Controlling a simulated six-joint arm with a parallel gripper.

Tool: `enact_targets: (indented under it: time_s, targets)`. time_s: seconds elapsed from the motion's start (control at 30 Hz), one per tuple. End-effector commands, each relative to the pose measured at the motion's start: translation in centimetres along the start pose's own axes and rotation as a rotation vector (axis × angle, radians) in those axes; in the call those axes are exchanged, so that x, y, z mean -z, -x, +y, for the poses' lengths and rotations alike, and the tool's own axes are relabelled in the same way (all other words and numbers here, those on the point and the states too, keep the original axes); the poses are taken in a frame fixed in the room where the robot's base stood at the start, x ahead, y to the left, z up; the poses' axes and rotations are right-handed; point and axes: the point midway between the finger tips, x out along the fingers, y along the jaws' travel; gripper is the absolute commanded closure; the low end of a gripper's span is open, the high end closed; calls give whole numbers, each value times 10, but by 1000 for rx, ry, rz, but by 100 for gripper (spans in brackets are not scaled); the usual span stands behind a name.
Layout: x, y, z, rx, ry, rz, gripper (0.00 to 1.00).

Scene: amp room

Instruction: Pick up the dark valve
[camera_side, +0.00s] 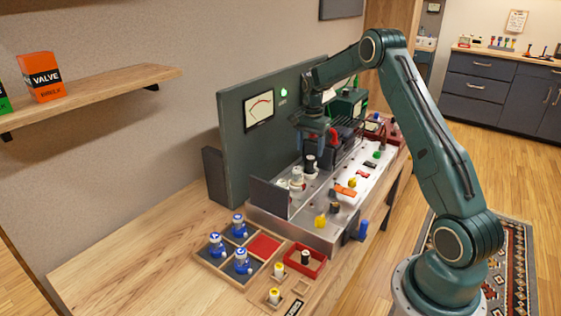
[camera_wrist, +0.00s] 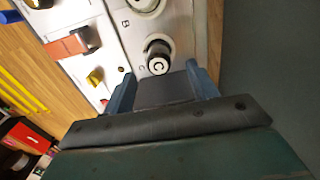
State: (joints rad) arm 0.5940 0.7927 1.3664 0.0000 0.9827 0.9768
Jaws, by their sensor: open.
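A dark valve with a white C on its round cap (camera_wrist: 157,57) stands upright in a socket of the metal amp chassis, beside a printed C. In the side view a dark-topped valve (camera_side: 310,162) stands on the chassis just below my gripper (camera_side: 318,138). In the wrist view my gripper (camera_wrist: 160,82) is open, with its two blue fingers apart. The dark valve lies just beyond the fingertips, near the gap between them, and not held. Another dark-topped piece (camera_side: 305,257) is in a small red tray (camera_side: 317,270) on the bench.
Pale valves (camera_side: 297,176) stand close to the dark valve on the chassis (camera_side: 270,222). A tall meter panel (camera_side: 235,130) rises behind. The bench's left is clear.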

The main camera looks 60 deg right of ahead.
Motion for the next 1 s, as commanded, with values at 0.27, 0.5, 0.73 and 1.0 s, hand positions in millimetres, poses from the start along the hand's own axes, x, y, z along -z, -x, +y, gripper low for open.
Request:
enact_targets:
  time_s: [0.27, 0.5, 0.73, 1.0]
  targets:
    - [1, -14, 2, -2, 0, -1, 42]
    - [2, -42, 3, -2, 0, -1, 42]
    - [2, -52, 3, 0, 0, 0, 42]
    - [2, -52, 3, 0, 0, 0, 42]
